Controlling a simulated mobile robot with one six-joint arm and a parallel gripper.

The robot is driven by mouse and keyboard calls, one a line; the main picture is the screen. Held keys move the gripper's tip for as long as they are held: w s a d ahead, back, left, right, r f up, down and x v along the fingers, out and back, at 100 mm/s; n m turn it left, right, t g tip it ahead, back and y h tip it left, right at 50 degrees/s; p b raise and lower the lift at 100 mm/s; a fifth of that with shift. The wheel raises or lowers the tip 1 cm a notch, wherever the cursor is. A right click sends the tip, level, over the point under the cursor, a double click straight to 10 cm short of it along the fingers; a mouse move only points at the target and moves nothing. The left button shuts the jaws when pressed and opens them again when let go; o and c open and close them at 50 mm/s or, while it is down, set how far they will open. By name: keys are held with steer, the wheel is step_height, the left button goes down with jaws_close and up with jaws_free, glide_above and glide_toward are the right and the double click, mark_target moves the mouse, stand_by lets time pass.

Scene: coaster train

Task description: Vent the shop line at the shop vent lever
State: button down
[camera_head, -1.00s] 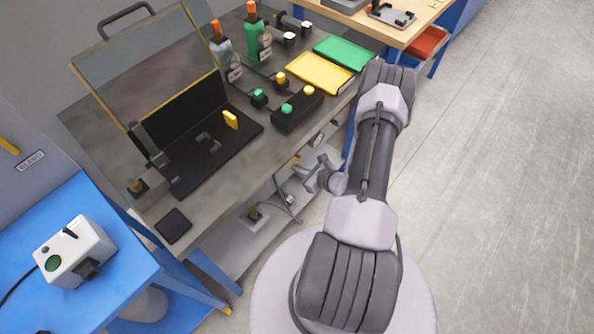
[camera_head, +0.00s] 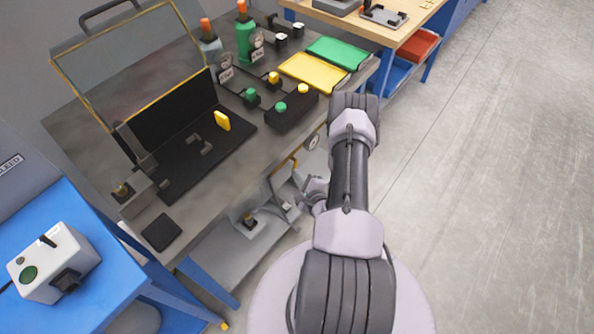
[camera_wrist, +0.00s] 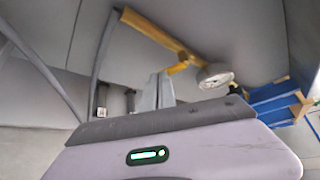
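A yellow lever (camera_wrist: 178,68) shows in the wrist view beside a round gauge (camera_wrist: 215,77), under a bench; I take it for the shop vent lever, but no label is readable. In the head view a yellow bar (camera_head: 285,167) and the gauge (camera_head: 313,141) show below the bench's front edge. My gripper (camera_wrist: 160,88) points at the lever, its pale fingers close together and their tips close to the yellow end. Whether they touch or hold it is unclear. In the head view my gripper (camera_head: 314,190) is low beside the bench, partly hidden by my arm.
The bench (camera_head: 95,160) carries a clear-lidded black fixture (camera_head: 185,165), a button box (camera_head: 292,109), bottles and yellow and green trays. A lower shelf (camera_head: 225,255) holds fittings. A blue table (camera_head: 100,285) with a white box stands left. Open floor (camera_head: 480,200) lies to the right.

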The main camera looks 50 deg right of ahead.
steer(key=shift+d+f, duration=0.2)
steer(key=shift+d, duration=0.1)
steer(key=shift+d+f, duration=0.15)
steer(key=shift+d, duration=0.05)
stand_by(0.7)
